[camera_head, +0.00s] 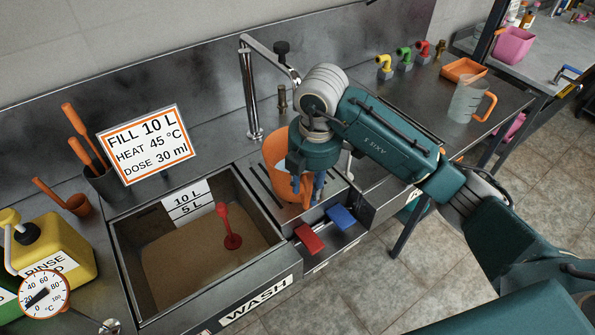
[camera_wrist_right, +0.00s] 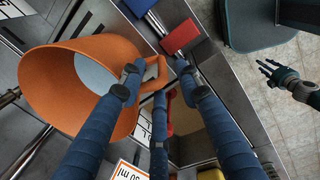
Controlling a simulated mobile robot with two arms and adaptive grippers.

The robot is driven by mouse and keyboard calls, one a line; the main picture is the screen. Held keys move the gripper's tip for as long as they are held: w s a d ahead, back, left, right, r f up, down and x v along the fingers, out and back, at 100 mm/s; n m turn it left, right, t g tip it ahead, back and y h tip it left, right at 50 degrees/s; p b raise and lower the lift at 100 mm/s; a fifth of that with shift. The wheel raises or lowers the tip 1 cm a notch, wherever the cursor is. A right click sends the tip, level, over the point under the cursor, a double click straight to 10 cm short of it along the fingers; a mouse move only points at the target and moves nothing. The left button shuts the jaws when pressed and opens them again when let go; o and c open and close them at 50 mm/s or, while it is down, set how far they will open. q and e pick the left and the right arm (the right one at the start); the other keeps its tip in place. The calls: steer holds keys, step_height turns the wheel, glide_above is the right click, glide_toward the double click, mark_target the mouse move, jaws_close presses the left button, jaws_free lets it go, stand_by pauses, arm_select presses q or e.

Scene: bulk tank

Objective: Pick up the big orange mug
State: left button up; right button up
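The big orange mug (camera_head: 278,170) stands on the steel counter just right of the sink, partly hidden behind my right gripper (camera_head: 310,188). In the right wrist view the mug (camera_wrist_right: 60,85) shows its open mouth and pale inside at the left. My right gripper (camera_wrist_right: 158,78) has its blue fingers apart, with the mug's handle side (camera_wrist_right: 151,68) between them. Whether the fingers touch the handle, I cannot tell. My left gripper (camera_wrist_right: 288,76) shows small at the right of the wrist view, its fingers spread and empty.
The sink (camera_head: 190,260) holds brownish liquid and a red plunger-like tool (camera_head: 230,228). Red (camera_head: 309,239) and blue (camera_head: 341,217) pads sit at the counter's front. A tall faucet (camera_head: 250,90) stands behind. A clear jug (camera_head: 466,100) with orange handle stands at the right.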

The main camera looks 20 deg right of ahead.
mark_target(307, 205)
step_height(307, 205, down, 5)
steer(key=shift+w+a+r+p, duration=0.1)
steer(key=shift+p, duration=1.05)
steer(key=shift+w+f, duration=0.1)
steer(key=shift+f, duration=0.45)
steer(key=c, duration=0.8)
steer(key=shift+w+r, duration=0.1)
jaws_close()
